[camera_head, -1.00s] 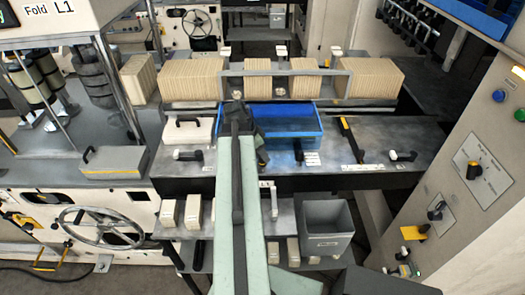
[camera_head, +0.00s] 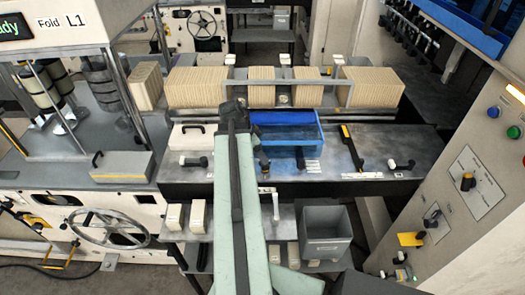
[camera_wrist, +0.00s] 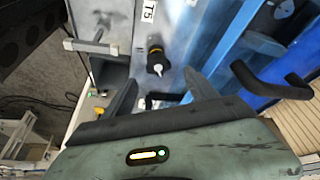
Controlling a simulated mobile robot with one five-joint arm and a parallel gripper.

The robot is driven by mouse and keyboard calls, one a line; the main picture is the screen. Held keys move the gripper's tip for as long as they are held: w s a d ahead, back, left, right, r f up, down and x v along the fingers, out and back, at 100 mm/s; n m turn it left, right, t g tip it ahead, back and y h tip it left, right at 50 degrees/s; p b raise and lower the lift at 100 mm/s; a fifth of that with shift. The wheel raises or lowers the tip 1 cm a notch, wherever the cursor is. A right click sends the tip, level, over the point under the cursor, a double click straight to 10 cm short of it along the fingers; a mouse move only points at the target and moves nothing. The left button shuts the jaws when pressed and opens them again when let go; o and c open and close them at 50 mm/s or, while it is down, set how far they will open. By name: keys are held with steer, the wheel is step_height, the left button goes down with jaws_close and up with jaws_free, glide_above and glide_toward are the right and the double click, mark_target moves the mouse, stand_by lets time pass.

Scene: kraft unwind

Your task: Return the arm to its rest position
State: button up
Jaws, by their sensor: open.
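My arm (camera_head: 240,215) reaches up the middle of the head view, over the workbench, with its elbow beside the blue tray (camera_head: 313,133). My gripper is mostly hidden behind the arm there. In the wrist view my gripper (camera_wrist: 160,80) is open, its two dark fingers apart with nothing held. A black knob with a yellow band (camera_wrist: 156,62) shows beyond and between the fingers; I cannot tell whether they touch it. A blue surface fills the right of the wrist view.
A row of kraft stacks (camera_head: 195,87) stands behind the bench. A grey bin (camera_head: 326,232) is on the lower shelf. A control panel (camera_head: 470,185) rises at right, and a handwheel (camera_head: 114,228) is at left. The bench right of the tray holds a yellow-black handled tool (camera_head: 351,146).

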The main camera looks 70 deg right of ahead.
steer(key=shift+v, duration=0.9)
